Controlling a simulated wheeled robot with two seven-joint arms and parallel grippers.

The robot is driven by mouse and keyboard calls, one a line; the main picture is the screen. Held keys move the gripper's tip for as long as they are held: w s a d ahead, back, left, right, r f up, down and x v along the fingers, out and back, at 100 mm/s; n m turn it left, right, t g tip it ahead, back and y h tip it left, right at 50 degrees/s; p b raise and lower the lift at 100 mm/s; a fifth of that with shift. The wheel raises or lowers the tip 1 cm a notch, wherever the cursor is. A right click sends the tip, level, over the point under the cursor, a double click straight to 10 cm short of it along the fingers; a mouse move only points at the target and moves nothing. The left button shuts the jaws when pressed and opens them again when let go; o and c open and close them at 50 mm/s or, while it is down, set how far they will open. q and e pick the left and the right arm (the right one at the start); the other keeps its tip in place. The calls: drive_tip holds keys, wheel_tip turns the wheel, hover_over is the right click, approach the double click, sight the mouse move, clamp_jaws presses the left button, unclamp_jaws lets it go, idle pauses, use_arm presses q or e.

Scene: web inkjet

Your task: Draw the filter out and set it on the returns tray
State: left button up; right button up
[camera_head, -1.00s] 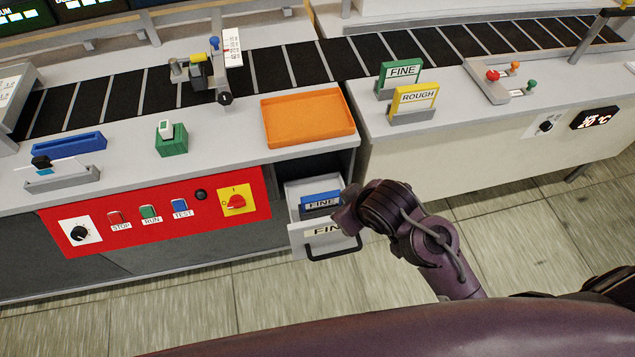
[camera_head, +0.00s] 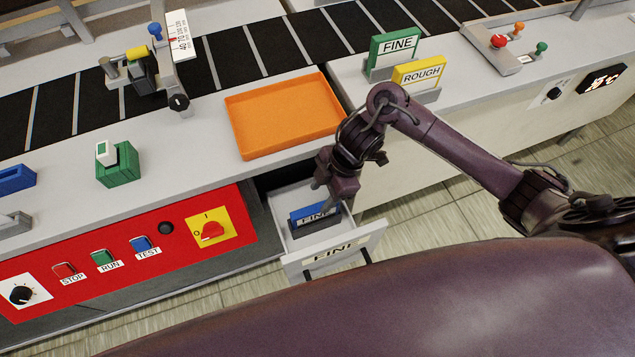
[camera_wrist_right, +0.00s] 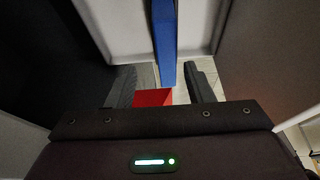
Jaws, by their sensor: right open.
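The blue filter (camera_head: 301,212), labelled FINE, stands upright in the open drawer (camera_head: 345,245), whose front is also labelled FINE. My right gripper (camera_head: 327,203) is over the drawer at the filter's right end, its fingers pointing down. In the right wrist view, the filter shows as a narrow blue strip (camera_wrist_right: 164,40) lined up with the gap between the open fingers (camera_wrist_right: 161,86); I cannot tell whether they touch it. The orange tray (camera_head: 283,118), flat and empty, lies on the counter behind the drawer. My left gripper is not in view.
Green FINE (camera_head: 394,48) and yellow ROUGH (camera_head: 418,73) plates stand in holders on the right counter. A red panel (camera_head: 105,255) with buttons and a switch is left of the drawer. A green block (camera_head: 118,168) stands on the left counter.

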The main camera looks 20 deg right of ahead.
sight(315, 208)
drive_tip(key=shift+s+a+f, duration=0.2)
drive_tip(key=shift+s+f, duration=0.05)
drive_tip(key=shift+s, duration=0.1)
drive_tip(key=x, duration=0.6)
drive_tip(key=shift+s+a+f+b, duration=0.15)
drive_tip(key=shift+a+f+b, duration=0.05)
drive_tip(key=shift+f+b, duration=0.1)
clamp_jaws()
drive_tip(key=shift+r, duration=0.15)
drive_tip(key=shift+r+p, duration=3.4)
drive_tip(key=shift+p, duration=0.4)
